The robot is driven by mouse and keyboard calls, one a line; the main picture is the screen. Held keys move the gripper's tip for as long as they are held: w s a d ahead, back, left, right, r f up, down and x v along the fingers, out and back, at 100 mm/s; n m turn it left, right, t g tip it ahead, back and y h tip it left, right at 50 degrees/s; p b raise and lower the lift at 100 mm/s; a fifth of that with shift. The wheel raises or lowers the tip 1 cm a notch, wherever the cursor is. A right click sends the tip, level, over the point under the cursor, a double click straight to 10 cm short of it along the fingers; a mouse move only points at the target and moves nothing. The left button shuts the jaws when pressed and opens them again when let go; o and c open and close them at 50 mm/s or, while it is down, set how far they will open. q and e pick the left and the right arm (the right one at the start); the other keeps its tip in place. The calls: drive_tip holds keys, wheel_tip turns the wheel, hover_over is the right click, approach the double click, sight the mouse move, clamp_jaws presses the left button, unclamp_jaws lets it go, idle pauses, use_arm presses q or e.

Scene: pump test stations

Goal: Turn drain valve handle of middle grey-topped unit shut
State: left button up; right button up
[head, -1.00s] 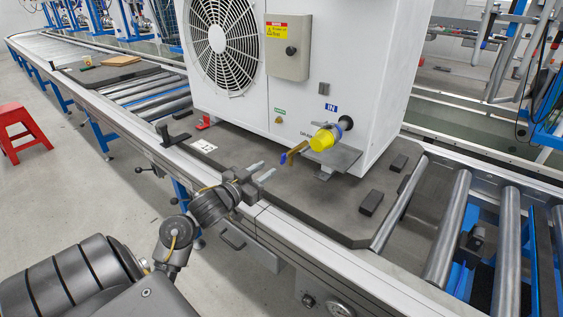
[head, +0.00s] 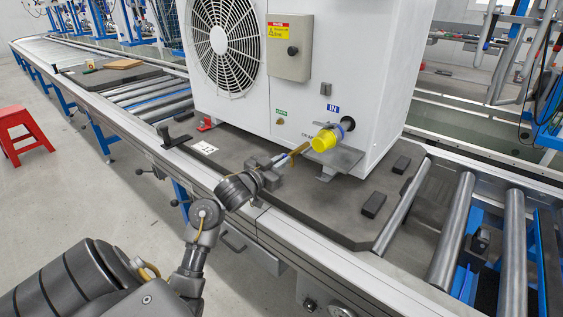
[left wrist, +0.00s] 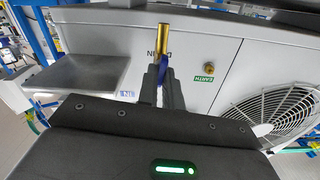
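The white unit (head: 345,75) has a brass drain pipe (head: 310,148) with a yellow part (head: 325,140) at its base. A small blue handle (head: 291,157) sits at the pipe's outer end; it also shows in the left wrist view (left wrist: 161,75) below the brass end (left wrist: 163,38). My left gripper (head: 284,160) is at the handle. In the left wrist view its fingers (left wrist: 161,84) stand on either side of the blue handle, with little space between. Whether they press on it is not clear. My right gripper is not in view. The unit's top is cut off.
A metal bracket (head: 335,162) juts from the unit beside the pipe. The unit stands on a dark pallet (head: 300,205) with black blocks (head: 373,203). Rollers (head: 452,230) lie to the right, a red stool (head: 18,130) at far left.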

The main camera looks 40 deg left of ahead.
use_arm(q)
clamp_jaws()
drive_tip(key=shift+m, duration=0.4)
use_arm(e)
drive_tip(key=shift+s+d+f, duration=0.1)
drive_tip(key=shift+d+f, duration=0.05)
use_arm(q)
drive_tip(key=m, duration=1)
drive_tip(key=shift+d+f+m, duration=0.25)
drive_tip(key=shift+m, duration=0.15)
drive_tip(key=m, duration=0.3)
drive_tip(key=shift+f+m+b, duration=0.1)
drive_tip(key=shift+m+b, duration=0.2)
drive_tip(key=shift+m, duration=0.7)
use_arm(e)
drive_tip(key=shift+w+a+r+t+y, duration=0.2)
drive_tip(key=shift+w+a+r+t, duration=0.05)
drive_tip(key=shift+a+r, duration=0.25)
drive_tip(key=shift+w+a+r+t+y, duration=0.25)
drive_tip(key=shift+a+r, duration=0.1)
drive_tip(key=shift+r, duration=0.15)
